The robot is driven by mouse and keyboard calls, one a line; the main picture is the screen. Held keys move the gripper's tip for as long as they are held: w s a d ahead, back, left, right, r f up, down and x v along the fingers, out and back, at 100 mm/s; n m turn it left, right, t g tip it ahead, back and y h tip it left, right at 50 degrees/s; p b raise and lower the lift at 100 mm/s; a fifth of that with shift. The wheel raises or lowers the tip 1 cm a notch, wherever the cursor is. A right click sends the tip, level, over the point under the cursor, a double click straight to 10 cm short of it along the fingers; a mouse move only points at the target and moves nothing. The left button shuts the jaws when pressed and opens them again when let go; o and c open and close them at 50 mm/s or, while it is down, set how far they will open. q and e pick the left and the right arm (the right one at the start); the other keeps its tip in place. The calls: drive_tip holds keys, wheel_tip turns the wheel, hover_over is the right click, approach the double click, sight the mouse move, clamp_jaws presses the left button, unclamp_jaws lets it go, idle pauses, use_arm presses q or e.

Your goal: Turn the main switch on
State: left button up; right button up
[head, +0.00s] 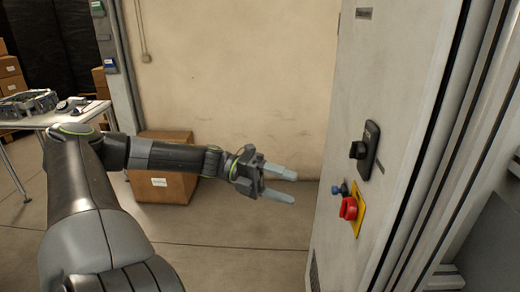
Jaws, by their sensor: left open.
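A red knob (349,208) on a yellow plate (358,212), which looks like the main switch, sits on the front of a pale grey cabinet (384,100) at the right. Which way the knob is turned is hard to tell. A small blue part (340,189) sticks out just above and left of it. My left gripper (295,187) reaches in from the left, its two grey fingers open and empty, pointing right toward the cabinet. It is left of the knob, a little higher in the picture, and apart from it. My right gripper is not in view.
A black handle (358,151) on a dark plate sits above the red knob. A cardboard box (162,190) stands on the floor by the wall, behind my left arm. A white table (57,118) with grey parts is at the far left. The floor before the cabinet is clear.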

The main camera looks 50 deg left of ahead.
use_arm(q)
drive_tip(key=p+v, duration=0.2)
drive_tip(key=v, duration=0.3)
drive_tip(key=shift+s+a, duration=0.15)
drive_tip(key=shift+a, duration=0.15)
drive_tip(key=shift+f, duration=0.1)
